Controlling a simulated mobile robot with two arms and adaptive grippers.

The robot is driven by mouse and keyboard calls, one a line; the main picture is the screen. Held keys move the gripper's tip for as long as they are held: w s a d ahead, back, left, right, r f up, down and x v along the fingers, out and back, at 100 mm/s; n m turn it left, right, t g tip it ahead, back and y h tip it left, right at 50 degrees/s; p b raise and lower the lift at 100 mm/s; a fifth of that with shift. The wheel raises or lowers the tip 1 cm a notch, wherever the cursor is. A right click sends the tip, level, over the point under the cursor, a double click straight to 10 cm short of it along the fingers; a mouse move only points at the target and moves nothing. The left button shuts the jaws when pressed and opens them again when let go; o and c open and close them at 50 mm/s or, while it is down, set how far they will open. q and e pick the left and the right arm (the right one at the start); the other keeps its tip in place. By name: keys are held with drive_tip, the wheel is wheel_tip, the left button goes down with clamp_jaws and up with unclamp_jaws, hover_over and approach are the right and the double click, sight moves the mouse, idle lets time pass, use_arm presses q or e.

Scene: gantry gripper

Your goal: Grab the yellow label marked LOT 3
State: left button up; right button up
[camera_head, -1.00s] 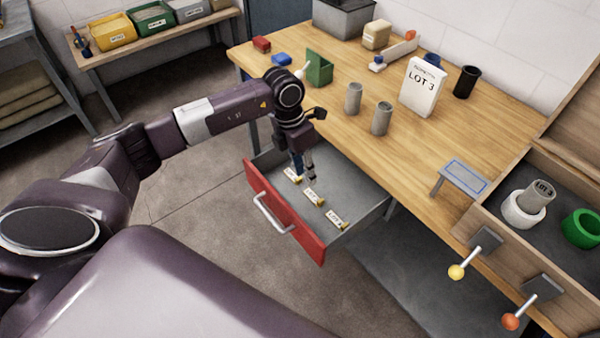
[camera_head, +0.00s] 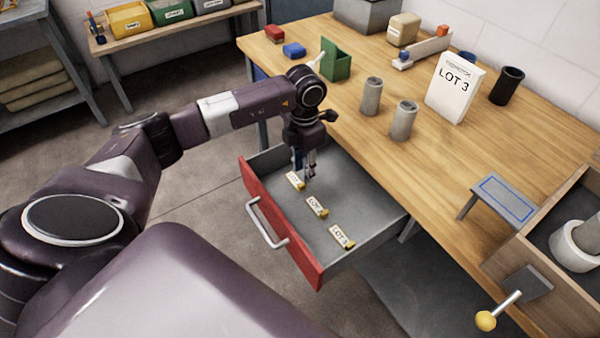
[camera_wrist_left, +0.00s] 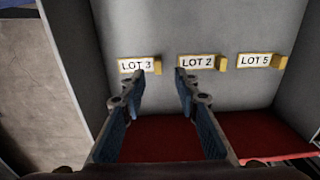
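The yellow-backed LOT 3 label (camera_wrist_left: 140,65) is the leftmost of three in the left wrist view. In the head view it is the farthest label (camera_head: 294,180) in the open drawer. The LOT 2 label (camera_wrist_left: 197,62) and LOT 5 label (camera_wrist_left: 257,61) lie in line with it. My left gripper (camera_head: 305,174) is over the drawer, close to the LOT 3 label. In the left wrist view its fingers (camera_wrist_left: 159,74) are apart with nothing between them; their tips appear just below the LOT 3 and LOT 2 labels. My right gripper is not in view.
The grey drawer (camera_head: 372,212) has a red front with a metal handle (camera_head: 265,226). The wooden bench (camera_head: 430,148) above holds grey cylinders (camera_head: 403,121), a LOT 3 sign (camera_head: 455,88) and a green holder (camera_head: 336,62). A yellow-knobbed lever (camera_head: 487,320) is at lower right.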

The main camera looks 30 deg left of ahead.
sight(302, 184)
use_arm(q)
drive_tip(key=shift+s+f+b, duration=0.1)
drive_tip(key=shift+f+b, duration=0.2)
drive_tip(key=shift+f, duration=0.5)
drive_tip(key=f+b, duration=0.3)
drive_tip(key=f, duration=0.1)
drive_tip(key=shift+a+f, duration=0.2)
drive_tip(key=shift+r, duration=0.1)
drive_tip(key=shift+c, duration=0.4)
clamp_jaws()
